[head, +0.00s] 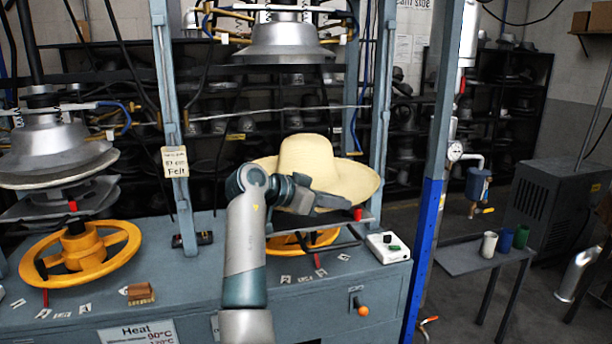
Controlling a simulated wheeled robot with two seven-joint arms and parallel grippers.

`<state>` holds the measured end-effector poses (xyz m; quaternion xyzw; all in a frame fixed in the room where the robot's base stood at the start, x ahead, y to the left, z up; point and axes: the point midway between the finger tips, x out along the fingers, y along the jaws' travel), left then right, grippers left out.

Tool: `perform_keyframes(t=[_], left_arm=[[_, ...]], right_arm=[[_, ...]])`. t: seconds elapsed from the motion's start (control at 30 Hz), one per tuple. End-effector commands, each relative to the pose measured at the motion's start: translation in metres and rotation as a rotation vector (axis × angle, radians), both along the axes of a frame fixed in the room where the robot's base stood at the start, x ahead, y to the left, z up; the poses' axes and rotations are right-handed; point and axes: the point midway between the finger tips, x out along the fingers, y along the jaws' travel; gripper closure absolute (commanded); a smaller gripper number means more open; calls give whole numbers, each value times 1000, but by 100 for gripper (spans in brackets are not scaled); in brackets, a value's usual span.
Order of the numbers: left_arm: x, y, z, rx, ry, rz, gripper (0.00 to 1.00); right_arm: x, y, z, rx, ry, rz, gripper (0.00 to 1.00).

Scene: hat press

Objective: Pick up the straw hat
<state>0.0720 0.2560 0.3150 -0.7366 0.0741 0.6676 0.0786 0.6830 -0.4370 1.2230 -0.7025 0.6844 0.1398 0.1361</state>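The straw hat (308,158) is pale yellow with a wide brim. It sits above the yellow ring of the right-hand press, in the middle of the head view. The wrist covers part of the brim's left front. I cannot tell whether the fingers are closed on the brim or only overlap it in the picture.
A metal press head (285,42) hangs above the hat. Posts, including a blue one (424,240), flank the press. A left-hand press has a yellow wheel (80,252). A small table (462,262) with cups stands at right. A control box (388,247) sits on the bench.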

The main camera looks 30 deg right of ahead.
Motion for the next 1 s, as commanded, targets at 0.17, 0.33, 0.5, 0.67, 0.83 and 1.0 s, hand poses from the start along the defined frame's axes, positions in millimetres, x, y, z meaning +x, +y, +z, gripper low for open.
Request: perform_keyframes(t=[0.17, 0.33, 0.5, 0.67, 0.83, 1.0], left_arm=[[-4, -1, 0, -1, 4, 0, 70], [-5, -1, 0, -1, 6, 0, 70], [-5, -1, -2, -1, 6, 0, 70], [-5, -1, -9, -1, 6, 1, 70], [-4, -1, -18, -2, 2, 2, 70], [31, -12, -18, -22, -79, -2, 70]], right_arm=[[0, 0, 0, 0, 0, 0, 100], [0, 0, 0, 0, 0, 1, 100], [0, 0, 4, 0, -1, 1, 100], [0, 0, 17, -1, -3, 0, 100], [1, 0, 42, -1, -5, 0, 100], [0, 0, 68, -1, -4, 1, 100]])
